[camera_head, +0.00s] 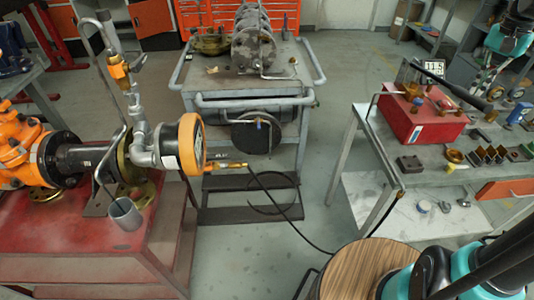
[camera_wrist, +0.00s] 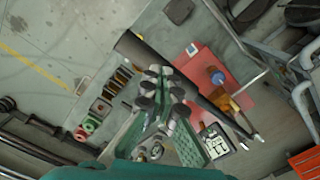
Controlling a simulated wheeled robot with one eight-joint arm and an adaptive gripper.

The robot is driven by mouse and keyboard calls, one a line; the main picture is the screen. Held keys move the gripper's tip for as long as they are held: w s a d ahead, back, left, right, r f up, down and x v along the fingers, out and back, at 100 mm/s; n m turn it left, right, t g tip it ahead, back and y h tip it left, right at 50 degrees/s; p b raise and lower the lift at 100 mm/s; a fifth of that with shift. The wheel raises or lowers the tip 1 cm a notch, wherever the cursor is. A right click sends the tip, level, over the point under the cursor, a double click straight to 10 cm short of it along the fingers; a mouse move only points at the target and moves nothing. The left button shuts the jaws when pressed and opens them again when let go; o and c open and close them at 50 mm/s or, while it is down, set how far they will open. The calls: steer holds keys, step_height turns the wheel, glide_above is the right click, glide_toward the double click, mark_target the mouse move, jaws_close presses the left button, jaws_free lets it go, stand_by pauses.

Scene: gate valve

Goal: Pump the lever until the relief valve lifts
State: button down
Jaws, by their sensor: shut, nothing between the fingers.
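The red hand pump (camera_head: 425,119) stands on the grey bench at right, with its long black lever (camera_head: 450,84) lying across above it, sloping down to the right. In the wrist view the pump (camera_wrist: 238,72) and the lever (camera_wrist: 136,48) lie just beyond my fingertips. My gripper (camera_wrist: 164,92) is shut and empty beside the lever; I cannot tell whether it touches. In the head view my gripper (camera_head: 484,88) shows above the lever's right part. The brass relief valve (camera_head: 118,72) sits on the pipework at left, with an outlet pipe bending down to a grey cup (camera_head: 125,214).
A black hose (camera_head: 280,215) runs from a brass fitting towards the bench. A digital display (camera_head: 434,66) stands behind the pump. Small parts and blocks (camera_head: 484,154) lie on the bench. A wooden round top (camera_head: 355,270) stands in front.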

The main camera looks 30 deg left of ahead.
steer(key=shift+r, duration=0.95)
steer(key=shift+r, duration=2.5)
